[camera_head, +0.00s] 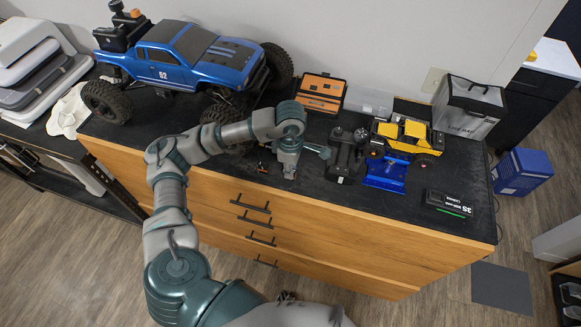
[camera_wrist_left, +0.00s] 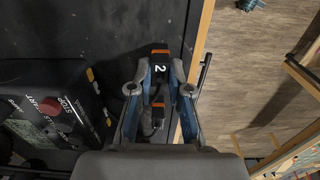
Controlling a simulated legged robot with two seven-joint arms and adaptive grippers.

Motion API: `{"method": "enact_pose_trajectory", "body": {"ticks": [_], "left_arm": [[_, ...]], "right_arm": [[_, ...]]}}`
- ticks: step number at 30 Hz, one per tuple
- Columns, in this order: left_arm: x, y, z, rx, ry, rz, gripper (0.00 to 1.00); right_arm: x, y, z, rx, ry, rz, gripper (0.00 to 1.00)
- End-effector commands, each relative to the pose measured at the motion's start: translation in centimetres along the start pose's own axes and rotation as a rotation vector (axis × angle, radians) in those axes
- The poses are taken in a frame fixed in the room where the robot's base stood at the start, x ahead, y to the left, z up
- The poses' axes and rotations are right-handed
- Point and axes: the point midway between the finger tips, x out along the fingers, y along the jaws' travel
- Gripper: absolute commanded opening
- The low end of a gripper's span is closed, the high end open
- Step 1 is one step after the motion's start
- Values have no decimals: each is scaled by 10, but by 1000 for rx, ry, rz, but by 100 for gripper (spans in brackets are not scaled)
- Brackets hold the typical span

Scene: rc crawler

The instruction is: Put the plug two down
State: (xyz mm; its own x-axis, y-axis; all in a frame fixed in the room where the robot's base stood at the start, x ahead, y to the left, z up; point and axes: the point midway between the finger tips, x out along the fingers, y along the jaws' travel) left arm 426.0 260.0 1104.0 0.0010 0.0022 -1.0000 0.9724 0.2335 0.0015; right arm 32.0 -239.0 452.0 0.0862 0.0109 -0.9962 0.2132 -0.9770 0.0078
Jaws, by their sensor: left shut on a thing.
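Plug two (camera_wrist_left: 160,62), a black block with orange parts and a white "2", sits between the fingertips of my left gripper (camera_wrist_left: 165,70) in the left wrist view. The gripper is shut on it, over the black bench top near its front edge. Another small orange and black piece (camera_wrist_left: 158,113) shows between the fingers. In the head view my left gripper (camera_head: 290,172) points down at the bench front, and plug two is mostly hidden there. I cannot tell whether the plug touches the bench. My right gripper is not in view.
A black box with START and STOP labels (camera_wrist_left: 50,108) lies left of the fingers. On the bench (camera_head: 310,195) stand a blue crawler (camera_head: 190,55), an orange case (camera_head: 321,92), a yellow vehicle (camera_head: 408,135) and a 3S battery (camera_head: 448,203). Bare bench lies around the battery.

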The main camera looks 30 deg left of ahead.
Motion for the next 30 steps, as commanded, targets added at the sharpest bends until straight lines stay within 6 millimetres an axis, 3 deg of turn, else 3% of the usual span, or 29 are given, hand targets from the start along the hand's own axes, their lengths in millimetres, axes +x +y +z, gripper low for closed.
{"method": "enact_pose_trajectory", "body": {"ticks": [4,5,7,16,20,30], "left_arm": [[4,0,0,-1,0,-1,0],[3,0,0,-1,0,-1,25],[2,0,0,-1,0,-1,43],[1,0,0,0,0,-1,43],[-8,0,1,0,-1,2,43],[-84,1,0,0,-1,6,43]], "right_arm": [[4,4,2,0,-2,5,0],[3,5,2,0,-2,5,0],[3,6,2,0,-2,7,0],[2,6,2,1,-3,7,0],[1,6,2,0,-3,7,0],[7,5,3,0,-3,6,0]]}}
